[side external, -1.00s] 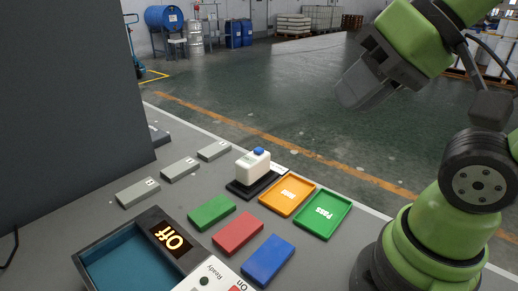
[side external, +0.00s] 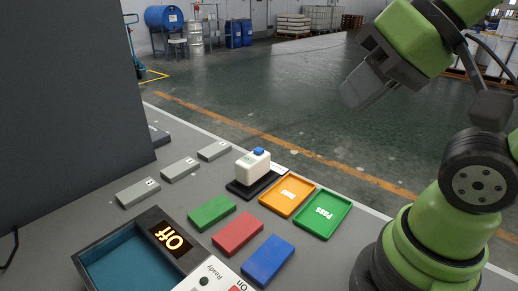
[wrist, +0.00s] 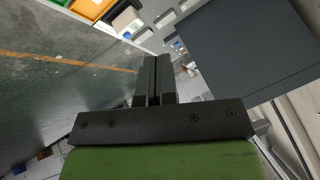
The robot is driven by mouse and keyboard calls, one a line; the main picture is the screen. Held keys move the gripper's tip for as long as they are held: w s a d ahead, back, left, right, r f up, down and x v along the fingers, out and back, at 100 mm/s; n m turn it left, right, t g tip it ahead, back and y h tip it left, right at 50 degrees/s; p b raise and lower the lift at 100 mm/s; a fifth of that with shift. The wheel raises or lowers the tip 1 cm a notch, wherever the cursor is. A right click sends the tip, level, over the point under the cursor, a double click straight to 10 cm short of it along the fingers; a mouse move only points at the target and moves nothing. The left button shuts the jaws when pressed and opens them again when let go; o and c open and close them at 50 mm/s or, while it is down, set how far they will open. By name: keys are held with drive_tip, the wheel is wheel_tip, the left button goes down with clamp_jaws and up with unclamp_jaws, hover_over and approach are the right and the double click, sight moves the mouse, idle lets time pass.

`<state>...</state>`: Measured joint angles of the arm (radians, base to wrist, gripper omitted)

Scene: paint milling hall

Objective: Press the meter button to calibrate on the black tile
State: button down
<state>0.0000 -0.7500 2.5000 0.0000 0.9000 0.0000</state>
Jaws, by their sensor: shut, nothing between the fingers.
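The meter (side external: 252,165) is a small white block with a blue button (side external: 258,151) on top. It stands upright on the black tile (side external: 238,188), which shows as a dark border around its base. In the wrist view the meter (wrist: 126,21) is near the top, left of the fingers. My gripper (side external: 350,98) is in the air, well above and to the right of the meter, touching nothing. In the wrist view its two fingers (wrist: 152,62) are together with nothing between them.
An orange tray (side external: 272,199) and a green "Pass" tray (side external: 327,231) lie right of the meter. Green, red and blue blocks (side external: 238,233) lie in front. Grey blocks (side external: 180,169) are to the left. A dark panel (side external: 70,90) rises at left.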

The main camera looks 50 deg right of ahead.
idle(0.8)
drive_tip(key=n+t, duration=0.2)
drive_tip(key=n, duration=1.3)
hover_over(259, 151)
wheel_tip(259, 151, down, 11)
drive_tip(key=shift+w+f, duration=0.1)
drive_tip(key=shift+f, duration=0.1)
drive_tip(key=shift+f, duration=4.25)
